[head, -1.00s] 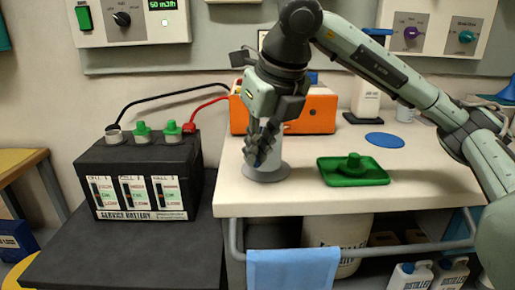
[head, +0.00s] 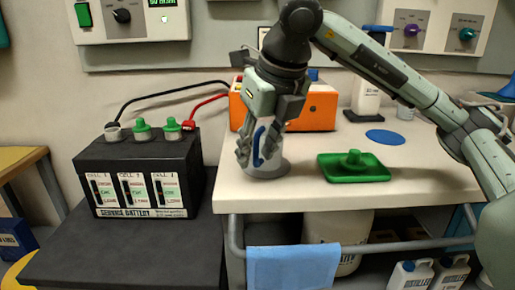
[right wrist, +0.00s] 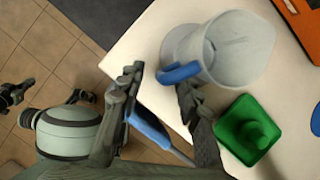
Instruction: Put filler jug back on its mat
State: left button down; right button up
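The filler jug (head: 270,165), pale grey with a blue handle (head: 258,147), stands upright on the pale bench near its left front edge. In the right wrist view I look down into the jug (right wrist: 232,45), with its handle (right wrist: 180,73) towards me. My right gripper (head: 259,153) is at the handle, its fingers spread apart on either side of it. In the right wrist view the same gripper (right wrist: 160,90) is open, with one finger close to the handle. A round blue mat (head: 385,137) lies bare farther back to the right.
A green tray (head: 376,178) with a green upright piece stands right of the jug. An orange box (head: 320,108) is behind it. The black service battery (head: 140,165), with cables, is to the left. A blue cloth (head: 293,268) hangs on the front rail. Bench between tray and mat is clear.

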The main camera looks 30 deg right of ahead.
jog(key=v, duration=1.2)
